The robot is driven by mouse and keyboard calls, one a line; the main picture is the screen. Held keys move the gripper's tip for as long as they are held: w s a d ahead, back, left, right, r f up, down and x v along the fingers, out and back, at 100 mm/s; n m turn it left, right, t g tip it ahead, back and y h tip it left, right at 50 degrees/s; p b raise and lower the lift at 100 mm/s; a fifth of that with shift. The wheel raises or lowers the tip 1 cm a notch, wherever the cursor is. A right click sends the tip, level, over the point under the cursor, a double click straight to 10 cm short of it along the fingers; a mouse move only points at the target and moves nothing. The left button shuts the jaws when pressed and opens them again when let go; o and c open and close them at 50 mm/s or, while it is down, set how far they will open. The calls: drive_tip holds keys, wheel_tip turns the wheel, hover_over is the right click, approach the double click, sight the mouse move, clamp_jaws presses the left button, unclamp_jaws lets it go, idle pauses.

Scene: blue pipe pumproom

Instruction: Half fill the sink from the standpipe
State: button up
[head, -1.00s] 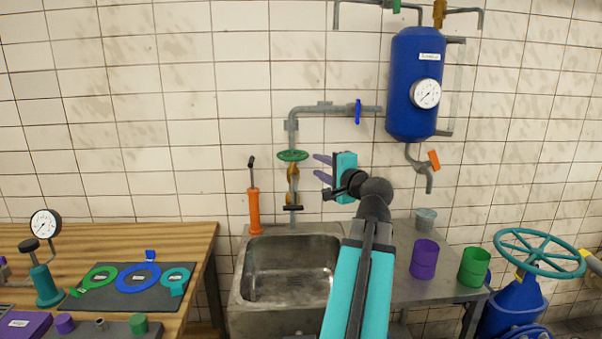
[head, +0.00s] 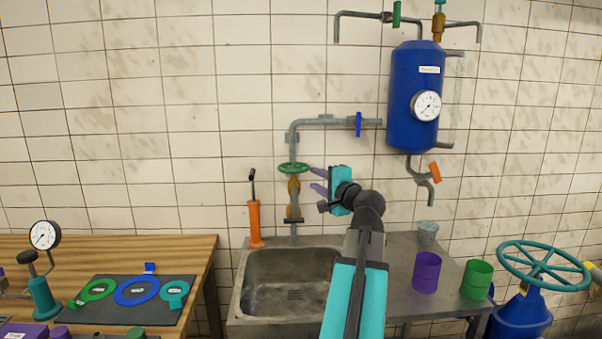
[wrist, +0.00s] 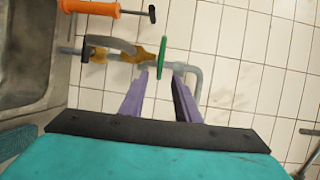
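The sink (head: 245,290) is a grey metal basin below the wall pipe; its visible floor shows a drain and no clear water. The standpipe (head: 293,215) rises behind the sink with a green handwheel (head: 293,168) and a brass body below it. The handwheel also shows edge-on in the wrist view (wrist: 163,60). My gripper (head: 314,180) is open and empty, its two purple fingers pointing left toward the handwheel. In the wrist view the fingertips are apart, close to the wheel. I cannot tell whether they touch it.
A blue tank (head: 415,95) with a gauge hangs at upper right, fed by a pipe with a blue valve handle (head: 358,124). An orange hand pump (head: 254,222) stands left of the standpipe. Purple (head: 427,272) and green (head: 476,279) cups stand on the right counter.

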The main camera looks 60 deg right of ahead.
sight(302, 169)
drive_tip(key=p+x, duration=0.1)
drive_tip(key=x, duration=0.9)
drive_tip(key=shift+w+d, duration=0.2)
drive_tip(key=shift+w, duration=0.2)
drive_tip(key=shift+c, duration=0.2)
clamp_jaws()
drive_tip(key=shift+w+a+f, duration=0.1)
drive_tip(key=shift+a+f, duration=0.05)
drive_tip(key=shift+a, duration=0.1)
drive_tip(key=shift+d, duration=0.25)
